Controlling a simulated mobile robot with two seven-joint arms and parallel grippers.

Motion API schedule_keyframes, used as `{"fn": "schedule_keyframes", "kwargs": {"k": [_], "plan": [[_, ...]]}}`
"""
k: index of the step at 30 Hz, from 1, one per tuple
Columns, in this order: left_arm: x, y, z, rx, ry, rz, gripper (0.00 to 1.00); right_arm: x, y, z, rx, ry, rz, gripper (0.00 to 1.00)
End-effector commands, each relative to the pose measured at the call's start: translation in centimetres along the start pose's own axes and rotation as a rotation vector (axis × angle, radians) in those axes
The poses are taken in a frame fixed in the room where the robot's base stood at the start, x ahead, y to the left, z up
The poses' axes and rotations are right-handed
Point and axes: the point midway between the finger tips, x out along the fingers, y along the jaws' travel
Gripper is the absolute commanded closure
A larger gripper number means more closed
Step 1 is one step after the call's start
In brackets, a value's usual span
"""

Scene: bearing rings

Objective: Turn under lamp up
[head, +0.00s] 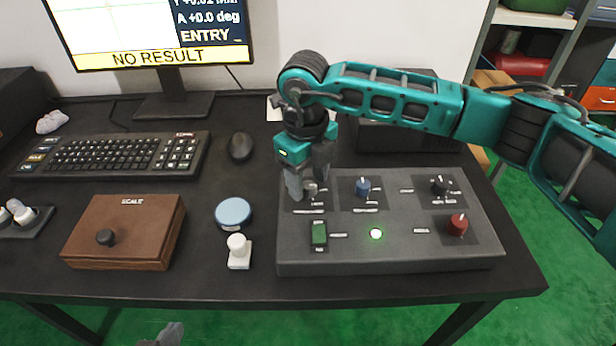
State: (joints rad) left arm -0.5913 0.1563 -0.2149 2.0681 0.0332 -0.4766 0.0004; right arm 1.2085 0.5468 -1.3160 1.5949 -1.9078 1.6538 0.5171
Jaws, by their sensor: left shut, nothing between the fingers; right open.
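A grey control box (390,257) stands on the right half of the desk. A small grey knob (312,188) is at its upper left, and the fingers of my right gripper (308,184) come down on either side of it. The gripper is open; I cannot tell whether a finger touches the knob. A blue knob (362,187), a black knob (440,185) and a red knob (458,224) are also on the box. The labels are too small to read surely, so I cannot tell which is the under lamp knob. My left gripper (168,337) is shut and empty at the bottom edge.
A green rocker switch (319,233) and a lit green light (376,234) are on the box. A blue-topped round item (233,212), a white-knobbed piece (239,252) and a brown scale box (125,230) stand left of it. A monitor (150,30) reads "NO RESULT".

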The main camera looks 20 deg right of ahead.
Motion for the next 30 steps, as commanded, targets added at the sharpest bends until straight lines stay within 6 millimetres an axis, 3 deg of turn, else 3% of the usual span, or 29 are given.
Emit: {"fn": "schedule_keyframes", "kwargs": {"k": [15,21,30], "plan": [[-0.8,0.3,-1.4,-0.012,0.002,0.000,1.00,-10.5,0.0,0.1,0.000,-0.004,-0.002,0.46],[-0.9,0.3,-1.5,-0.012,0.002,0.000,1.00,-12.1,0.0,0.0,0.001,-0.003,-0.001,0.46],[-0.9,0.2,-1.4,-0.009,0.000,0.000,1.00,-12.3,0.0,0.0,0.001,-0.002,-0.001,0.46]]}}
